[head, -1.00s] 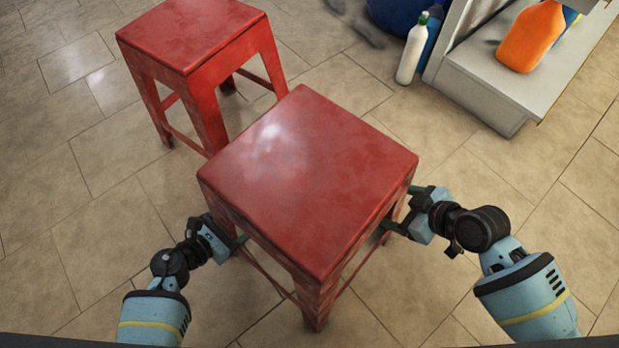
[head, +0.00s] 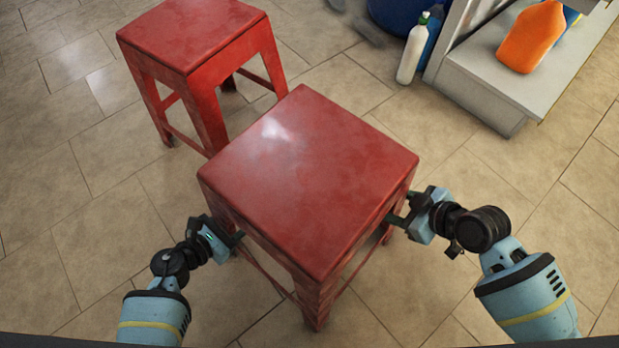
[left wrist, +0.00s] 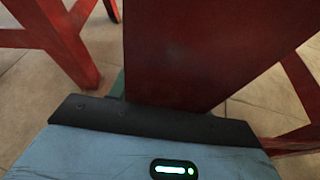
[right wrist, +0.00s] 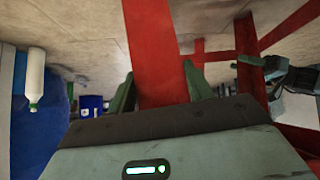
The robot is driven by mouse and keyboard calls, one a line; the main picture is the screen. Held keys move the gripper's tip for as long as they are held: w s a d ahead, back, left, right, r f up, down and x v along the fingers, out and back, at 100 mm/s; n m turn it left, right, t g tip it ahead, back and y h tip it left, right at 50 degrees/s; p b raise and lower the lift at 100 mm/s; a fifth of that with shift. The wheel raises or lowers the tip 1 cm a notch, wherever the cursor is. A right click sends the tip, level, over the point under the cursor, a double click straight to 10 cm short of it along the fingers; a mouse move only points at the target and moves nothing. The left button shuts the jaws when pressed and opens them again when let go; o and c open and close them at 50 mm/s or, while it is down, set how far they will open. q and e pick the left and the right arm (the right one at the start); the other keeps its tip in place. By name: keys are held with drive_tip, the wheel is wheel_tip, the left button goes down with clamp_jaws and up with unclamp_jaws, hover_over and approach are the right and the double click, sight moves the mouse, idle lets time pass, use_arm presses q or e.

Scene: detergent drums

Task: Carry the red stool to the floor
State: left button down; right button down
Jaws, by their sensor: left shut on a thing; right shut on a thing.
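The near red stool (head: 310,180) stands upright in the middle of the head view, its square seat facing up. My left gripper (head: 238,240) is shut on its left leg, below the seat; that red leg (left wrist: 200,60) fills much of the left wrist view. My right gripper (head: 392,221) is shut on its right leg. In the right wrist view that leg (right wrist: 155,50) passes between the green fingers. The left fingertips are mostly hidden by the leg. The head view does not clearly show whether all its feet touch the floor.
A second red stool (head: 195,60) stands close behind on the left. A grey shelf unit (head: 500,90) with an orange jug (head: 531,38) is at the upper right, a white bottle (head: 412,50) beside it. The tiled floor (head: 80,230) is clear at the left and right.

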sight(403, 198)
use_arm(q)
drive_tip(key=shift+r+p, duration=0.2)
drive_tip(key=shift+p, duration=0.15)
use_arm(e)
drive_tip(key=shift+r, duration=0.2)
